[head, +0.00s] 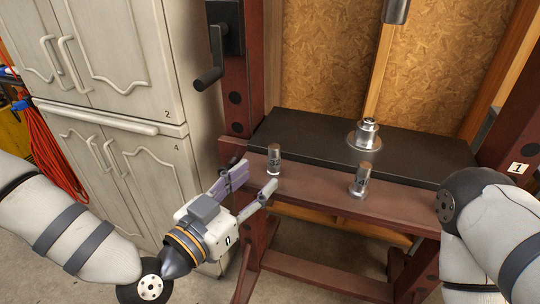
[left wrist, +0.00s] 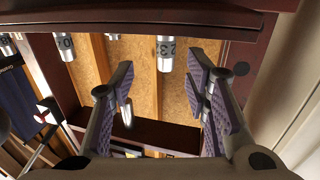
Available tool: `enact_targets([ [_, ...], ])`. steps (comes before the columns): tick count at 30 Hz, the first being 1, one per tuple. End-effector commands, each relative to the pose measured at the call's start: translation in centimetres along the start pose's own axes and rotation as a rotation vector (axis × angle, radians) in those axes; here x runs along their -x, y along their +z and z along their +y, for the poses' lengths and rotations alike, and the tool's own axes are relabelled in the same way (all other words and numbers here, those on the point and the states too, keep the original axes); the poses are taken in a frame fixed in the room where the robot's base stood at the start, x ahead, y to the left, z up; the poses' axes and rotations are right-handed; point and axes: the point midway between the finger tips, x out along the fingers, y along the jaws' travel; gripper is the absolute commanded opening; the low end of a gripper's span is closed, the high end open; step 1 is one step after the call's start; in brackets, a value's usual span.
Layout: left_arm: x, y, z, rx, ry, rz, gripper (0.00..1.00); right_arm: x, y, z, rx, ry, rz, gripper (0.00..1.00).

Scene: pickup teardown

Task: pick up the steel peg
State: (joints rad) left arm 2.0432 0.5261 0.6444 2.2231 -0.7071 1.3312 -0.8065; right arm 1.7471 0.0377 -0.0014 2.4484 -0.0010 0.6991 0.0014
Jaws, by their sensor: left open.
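Two similar short steel cylinders stand upright on the red-brown front beam of the press. The left steel peg (head: 274,158) is near my left gripper; the other cylinder (head: 360,179) is farther right. I cannot tell from looks alone which one the task means. My left gripper (head: 256,176) is open and empty, its fingers pointing toward the left peg but apart from it. In the left wrist view a numbered steel cylinder (left wrist: 165,54) shows beyond the gap between the open fingers (left wrist: 160,72). My right arm shows at the right, its gripper hidden or out of frame.
A black plate (head: 310,138) behind the beam carries a stepped steel piece (head: 367,135). A steel ram (head: 396,10) hangs above. A red upright with a crank handle (head: 208,79) stands close to my left gripper. A pale cabinet (head: 125,130) is at left.

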Motion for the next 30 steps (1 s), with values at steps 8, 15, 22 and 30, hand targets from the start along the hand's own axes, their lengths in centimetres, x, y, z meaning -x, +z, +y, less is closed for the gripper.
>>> enact_targets([
  [8, -4.3, 0.0, -0.3, 0.001, -0.002, -0.003, 0.43, -0.4, 0.2, 0.0, 0.001, 0.000, -0.009, 0.51],
  [15, -8.2, -0.1, -0.8, 0.004, -0.001, -0.005, 0.43, -0.7, 0.3, 0.0, 0.001, 0.001, -0.017, 0.51],
  [22, -8.5, -0.2, -0.8, 0.003, 0.000, -0.005, 0.43, -0.7, 0.3, 0.0, 0.001, 0.001, -0.016, 0.51],
  [30, -8.4, -0.2, -0.8, 0.003, 0.000, -0.005, 0.00, -0.7, 0.3, 0.0, 0.001, 0.001, -0.016, 0.51],
])
